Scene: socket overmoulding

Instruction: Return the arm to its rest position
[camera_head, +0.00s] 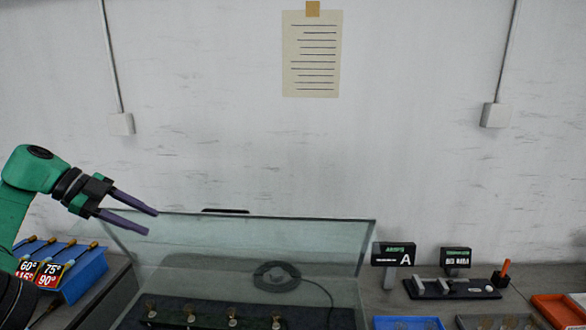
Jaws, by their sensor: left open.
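My left arm (30,178) is green and comes in from the left edge. My left gripper (151,223) has two dark purple fingers pointing right and slightly down. The fingers are apart with nothing between them. In the picture the fingertips are at the top left corner of a clear glass or plastic screen (250,236); I cannot tell whether they touch it. My right arm and gripper are not in view.
A blue rack (84,273) with labelled tools stands below my left arm. Behind the screen are a coiled cable (277,277) and several brass-coloured pieces (190,314). Signs, a black fixture (452,289), and blue (408,323) and orange (556,311) trays are at right.

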